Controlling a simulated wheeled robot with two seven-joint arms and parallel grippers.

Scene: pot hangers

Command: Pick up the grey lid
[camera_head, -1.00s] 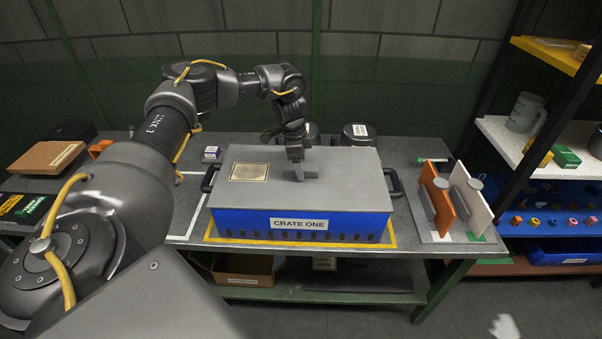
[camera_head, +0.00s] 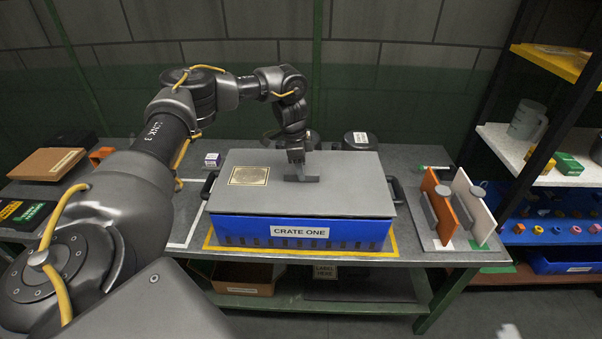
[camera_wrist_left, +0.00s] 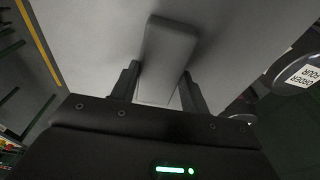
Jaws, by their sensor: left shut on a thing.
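The grey lid (camera_head: 330,195) is a flat rectangular panel with a yellowish plate (camera_head: 249,176) at its left and a grey bar handle (camera_head: 308,179) in its middle. It is over the blue crate (camera_head: 300,236), labelled CRATE ONE, and looks raised slightly off its rim. My left gripper (camera_head: 298,172) comes down from above and is shut on the lid's handle. In the left wrist view the handle (camera_wrist_left: 168,45) stands between the two dark fingers of my left gripper (camera_wrist_left: 158,92), with the lid's surface (camera_wrist_left: 105,40) beyond. The crate's inside is hidden. My right gripper is not in view.
The crate stands inside a yellow outline on the grey table (camera_head: 415,160), with dark handles at its sides. An orange panel (camera_head: 438,208) and a white panel (camera_head: 475,203) stand upright to the right. A dark round pot (camera_head: 357,139) is behind. Shelves are at far right.

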